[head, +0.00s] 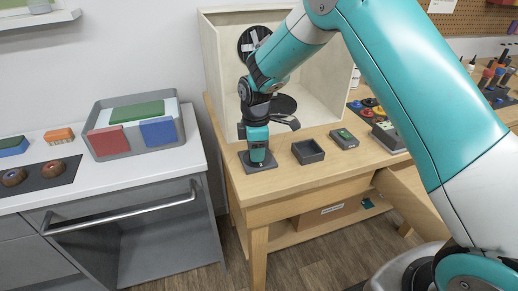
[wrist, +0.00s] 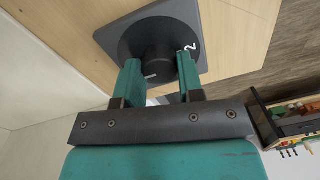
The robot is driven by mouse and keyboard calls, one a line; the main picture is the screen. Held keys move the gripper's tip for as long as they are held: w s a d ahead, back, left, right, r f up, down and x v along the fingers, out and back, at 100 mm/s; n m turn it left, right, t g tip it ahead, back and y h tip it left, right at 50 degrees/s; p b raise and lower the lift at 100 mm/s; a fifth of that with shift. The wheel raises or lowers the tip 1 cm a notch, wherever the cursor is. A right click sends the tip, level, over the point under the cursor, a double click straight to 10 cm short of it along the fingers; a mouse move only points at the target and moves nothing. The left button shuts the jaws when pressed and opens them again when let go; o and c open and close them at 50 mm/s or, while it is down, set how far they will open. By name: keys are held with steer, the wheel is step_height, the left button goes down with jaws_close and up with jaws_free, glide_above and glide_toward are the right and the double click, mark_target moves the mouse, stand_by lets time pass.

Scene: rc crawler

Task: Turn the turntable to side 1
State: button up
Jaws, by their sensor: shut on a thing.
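The turntable (wrist: 193,28) is a dark grey square plate with a round top and a raised knob (wrist: 156,60) in its middle. A white number 2 shows on its round top in the wrist view, to the right of the knob. In the head view the turntable (head: 245,164) lies at the front left of the wooden bench, mostly hidden under my gripper. My gripper (head: 258,157) points straight down over it. In the wrist view the teal fingers of my gripper (wrist: 158,66) are shut on the knob from both sides. No number 1 is visible.
A pale open booth (head: 217,75) stands behind. A grey tray of coloured blocks (head: 108,144) sits on the left counter.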

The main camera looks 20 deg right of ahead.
steer(key=shift+s+d+f, duration=0.15)
steer(key=shift+d+f, duration=0.05)
steer(key=shift+d, duration=0.05)
steer(key=o, duration=0.9)
steer(key=shift+a+r, duration=0.1)
steer(key=shift+r, duration=0.1)
steer(key=shift+r, duration=0.3)
steer(key=r, duration=0.5)
steer(key=r+b, duration=0.1)
steer(key=r, duration=0.5)
steer(key=w+r, duration=0.1)
steer(key=r, duration=0.4)
steer(key=shift+r+b, duration=0.3)
steer(key=shift+b, duration=0.05)
